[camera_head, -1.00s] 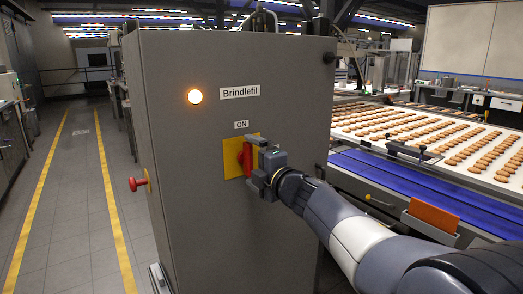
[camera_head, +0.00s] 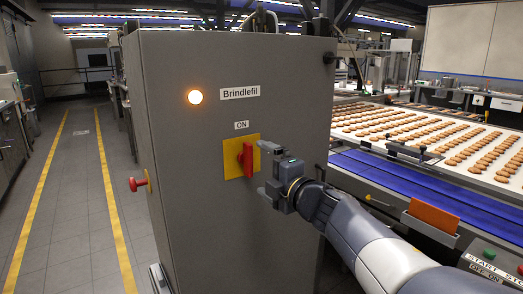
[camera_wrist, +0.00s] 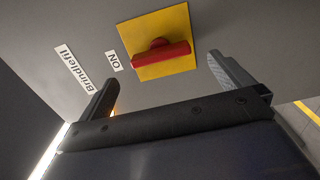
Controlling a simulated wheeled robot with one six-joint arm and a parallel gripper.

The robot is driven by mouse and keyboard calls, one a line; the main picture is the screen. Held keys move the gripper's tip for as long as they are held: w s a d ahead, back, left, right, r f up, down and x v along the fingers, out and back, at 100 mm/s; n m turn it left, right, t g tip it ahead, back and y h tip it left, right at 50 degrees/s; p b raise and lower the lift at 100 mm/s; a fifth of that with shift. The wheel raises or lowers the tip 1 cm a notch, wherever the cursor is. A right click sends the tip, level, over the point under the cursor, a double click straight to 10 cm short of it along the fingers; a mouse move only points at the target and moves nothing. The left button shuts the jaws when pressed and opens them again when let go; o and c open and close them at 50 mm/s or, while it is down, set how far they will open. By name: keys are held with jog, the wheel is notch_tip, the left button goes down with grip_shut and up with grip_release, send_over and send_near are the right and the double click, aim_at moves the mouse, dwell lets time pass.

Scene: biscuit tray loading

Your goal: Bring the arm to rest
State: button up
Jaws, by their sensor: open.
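My gripper (camera_head: 266,170) is open and empty, just right of the red rotary switch handle (camera_head: 247,160) and apart from it. The handle stands upright on a yellow plate (camera_head: 230,161) on the front of a grey cabinet (camera_head: 190,220). An "ON" label (camera_head: 241,125) sits above the plate. In the wrist view, the red handle (camera_wrist: 160,55) lies beyond my open fingers (camera_wrist: 165,88), with nothing between them. My arm reaches in from the lower right.
A lit lamp (camera_head: 195,97) and a "Brindlefil" label are on the cabinet. A red knob (camera_head: 138,184) sticks out on its left side. A biscuit conveyor (camera_head: 440,195) with a blue edge is at right. The aisle at left (camera_head: 85,200) is clear.

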aim_at(252, 162)
jog(key=v, duration=0.5)
jog(key=x, duration=1.1)
jog(key=shift+w+a+r+m+p, duration=0.1)
jog(key=shift+r+m+p, duration=0.05)
jog(key=shift+m+p, duration=0.9)
jog(key=shift+m, duration=0.65)
jog(key=m+p, duration=0.3)
jog(key=m, duration=0.3)
jog(key=shift+m+p, duration=0.4)
jog(key=m+p, duration=0.3)
jog(key=m, duration=0.1)
jog(key=m+p, duration=0.2)
jog(key=m, duration=0.2)
jog(key=shift+s+d+f, duration=0.2)
jog(key=shift+s+d, duration=0.05)
jog(key=shift+s, duration=0.1)
jog(key=shift+s+d, duration=0.15)
jog(key=shift+s, duration=0.15)
